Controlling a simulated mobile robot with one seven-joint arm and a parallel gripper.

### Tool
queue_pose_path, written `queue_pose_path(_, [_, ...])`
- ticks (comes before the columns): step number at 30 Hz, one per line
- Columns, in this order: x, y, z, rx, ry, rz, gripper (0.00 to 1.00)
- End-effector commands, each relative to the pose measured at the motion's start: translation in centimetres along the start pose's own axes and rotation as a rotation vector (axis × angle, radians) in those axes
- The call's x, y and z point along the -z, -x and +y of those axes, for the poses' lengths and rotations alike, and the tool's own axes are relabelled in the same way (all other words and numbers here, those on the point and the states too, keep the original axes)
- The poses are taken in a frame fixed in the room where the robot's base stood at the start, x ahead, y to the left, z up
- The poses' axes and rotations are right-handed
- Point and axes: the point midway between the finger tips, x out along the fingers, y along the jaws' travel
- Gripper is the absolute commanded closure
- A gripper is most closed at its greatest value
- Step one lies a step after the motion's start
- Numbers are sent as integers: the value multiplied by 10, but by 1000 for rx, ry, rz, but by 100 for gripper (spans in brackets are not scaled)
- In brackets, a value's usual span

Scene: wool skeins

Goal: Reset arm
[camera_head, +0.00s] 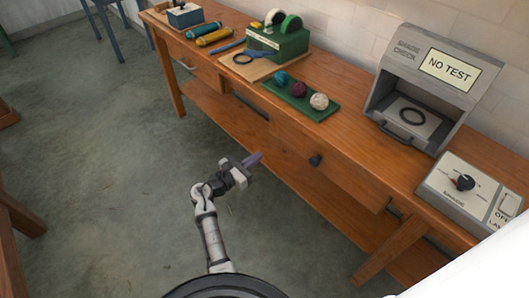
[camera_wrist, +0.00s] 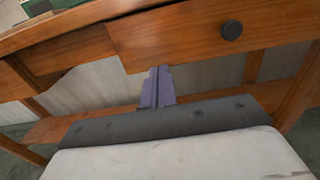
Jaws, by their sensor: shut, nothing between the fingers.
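My gripper (camera_head: 253,159) is in front of the wooden bench, below the level of its top and apart from it in the head view. Its purple-grey fingers are together and empty. In the wrist view the fingers (camera_wrist: 157,84) point toward the bench front, below a drawer (camera_wrist: 180,38) with a round dark knob (camera_wrist: 231,30). My arm reaches up from the bottom of the head view.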

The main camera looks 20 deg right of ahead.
Motion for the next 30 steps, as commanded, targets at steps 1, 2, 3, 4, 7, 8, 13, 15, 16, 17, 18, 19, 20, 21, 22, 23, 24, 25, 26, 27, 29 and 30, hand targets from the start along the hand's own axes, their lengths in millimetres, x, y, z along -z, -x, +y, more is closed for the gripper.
queue_pose_path(1, [1,4,0,0,0,0,100])
queue_pose_path(2, [1,5,0,0,0,0,100])
queue_pose_path(3, [0,6,0,0,0,1,100])
queue_pose_path(4, [0,6,0,0,0,1,100])
queue_pose_path(7, [0,7,0,1,0,1,100])
queue_pose_path(8, [0,7,0,1,0,1,100])
queue_pose_path(13, [-12,18,22,-66,-92,20,100])
queue_pose_path(15, [-27,34,48,-151,-210,50,100])
queue_pose_path(16, [-36,44,62,-197,-274,68,100])
queue_pose_path(17, [-45,55,77,-246,-343,90,100])
queue_pose_path(18, [-60,72,97,-318,-441,123,100])
queue_pose_path(19, [-71,86,112,-373,-515,151,100])
queue_pose_path(20, [-84,100,125,-427,-590,181,100])
queue_pose_path(21, [-100,121,142,-500,-687,223,100])
queue_pose_path(22, [-113,137,153,-553,-758,256,100])
queue_pose_path(23, [-126,153,163,-605,-826,290,100])
queue_pose_path(24, [-144,175,176,-675,-916,338,100])
queue_pose_path(25, [-158,192,183,-726,-982,376,100])
queue_pose_path(26, [-172,209,190,-776,-1046,416,100])
queue_pose_path(27, [-191,232,197,-843,-1130,472,100])
queue_pose_path(29, [-220,267,204,-941,-1251,562,100])
queue_pose_path(30, [-240,292,207,-1007,-1328,626,100])
